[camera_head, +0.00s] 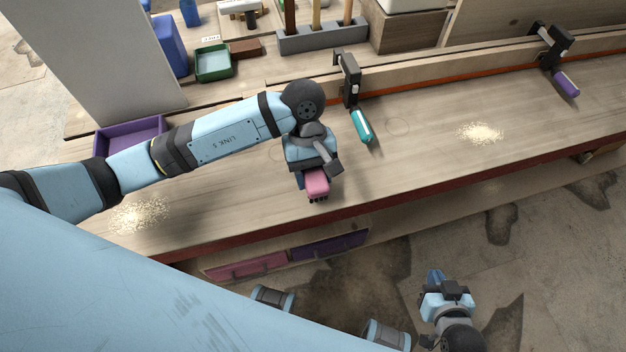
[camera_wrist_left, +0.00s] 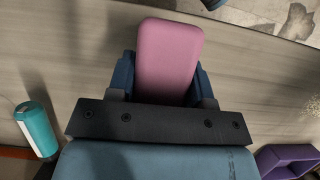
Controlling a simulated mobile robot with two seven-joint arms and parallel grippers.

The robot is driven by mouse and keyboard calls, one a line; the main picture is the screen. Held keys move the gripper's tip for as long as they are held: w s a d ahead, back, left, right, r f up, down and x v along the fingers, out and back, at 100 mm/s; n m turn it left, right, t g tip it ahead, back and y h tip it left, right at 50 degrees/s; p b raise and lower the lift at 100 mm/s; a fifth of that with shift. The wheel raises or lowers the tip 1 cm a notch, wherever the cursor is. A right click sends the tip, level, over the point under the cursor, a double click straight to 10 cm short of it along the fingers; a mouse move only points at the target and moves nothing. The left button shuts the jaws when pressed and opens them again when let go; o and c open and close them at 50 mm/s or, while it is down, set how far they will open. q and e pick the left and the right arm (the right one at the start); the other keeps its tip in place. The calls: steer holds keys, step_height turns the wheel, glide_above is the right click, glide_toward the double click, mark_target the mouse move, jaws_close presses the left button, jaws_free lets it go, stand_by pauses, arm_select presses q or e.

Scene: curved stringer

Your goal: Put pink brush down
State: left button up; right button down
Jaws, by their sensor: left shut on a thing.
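The pink brush (camera_head: 317,183) is in my left gripper (camera_head: 312,178), over the front part of the workbench (camera_head: 420,155). Dark bristles show at its lower edge in the head view. In the left wrist view the pink brush (camera_wrist_left: 168,58) fills the space between the blue fingers of my left gripper (camera_wrist_left: 160,80), which is shut on it. I cannot tell whether the bristles touch the bench top. My right gripper (camera_head: 435,278) is low at the bottom right, away from the bench; its fingers are too small to read.
Sawdust piles lie on the bench at left (camera_head: 138,215) and right (camera_head: 480,133). A clamp with a teal handle (camera_head: 361,126) stands right of the gripper; a purple-handled clamp (camera_head: 566,84) is farther right. A purple tray (camera_head: 130,137) and green tray (camera_head: 214,63) sit at left. Drawers (camera_head: 330,246) are below.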

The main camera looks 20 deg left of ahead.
arm_select(q)
step_height(320, 180, down, 3)
steer(key=shift+f, duration=0.2)
steer(key=shift+f+b, duration=0.35)
steer(key=shift+b, duration=0.1)
steer(key=o, duration=0.8)
steer(key=shift+r, duration=0.1)
steer(key=shift+o, duration=0.5)
steer(key=shift+s, duration=0.1)
